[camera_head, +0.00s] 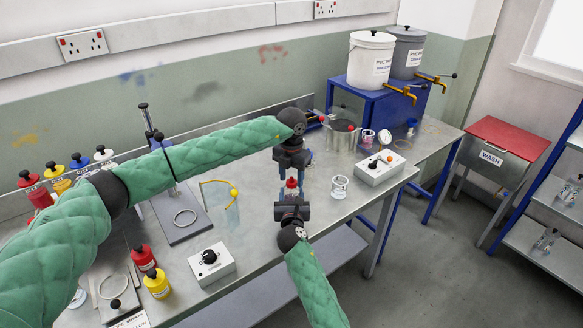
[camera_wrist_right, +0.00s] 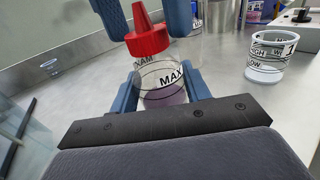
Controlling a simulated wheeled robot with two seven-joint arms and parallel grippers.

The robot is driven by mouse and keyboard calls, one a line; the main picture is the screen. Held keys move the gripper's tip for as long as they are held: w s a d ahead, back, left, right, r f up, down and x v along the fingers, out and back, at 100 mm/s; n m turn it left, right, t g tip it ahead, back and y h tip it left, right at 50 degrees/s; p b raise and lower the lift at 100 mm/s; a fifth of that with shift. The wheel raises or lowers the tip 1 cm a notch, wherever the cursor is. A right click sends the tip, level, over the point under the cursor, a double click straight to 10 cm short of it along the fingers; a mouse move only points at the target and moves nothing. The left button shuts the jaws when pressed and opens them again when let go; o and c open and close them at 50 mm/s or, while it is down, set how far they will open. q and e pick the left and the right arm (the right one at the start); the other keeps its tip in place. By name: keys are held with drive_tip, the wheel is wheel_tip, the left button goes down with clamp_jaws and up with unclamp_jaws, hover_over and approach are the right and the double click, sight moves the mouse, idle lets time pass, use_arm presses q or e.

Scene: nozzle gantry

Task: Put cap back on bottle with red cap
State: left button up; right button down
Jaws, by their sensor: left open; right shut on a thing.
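A clear bottle (camera_wrist_right: 163,77) marked MAX, with purple liquid low inside, stands between the blue fingers of my right gripper (camera_wrist_right: 160,92). My right gripper (camera_head: 291,197) is shut on it above the bench. A red cone-shaped cap (camera_wrist_right: 147,38) is at the bottle's top and looks slightly tilted; whether it is fully seated I cannot tell. The red cap also shows in the head view (camera_head: 291,183). My left gripper (camera_head: 292,172) points down from above, its open fingers on either side of the cap, with a gap visible in the wrist view.
A clear marked cup (camera_head: 339,187) stands just right of the grippers. A white control box (camera_head: 380,168) and a metal pot (camera_head: 342,137) are behind it.

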use_arm(q)
drive_tip(key=shift+f, duration=0.45)
drive_tip(key=c, duration=1)
drive_tip(key=o, duration=1.2)
drive_tip(key=shift+c, duration=0.2)
drive_tip(key=shift+r, duration=0.15)
wheel_tip(320, 180, up, 12)
use_arm(e)
drive_tip(key=c, duration=0.6)
unclamp_jaws()
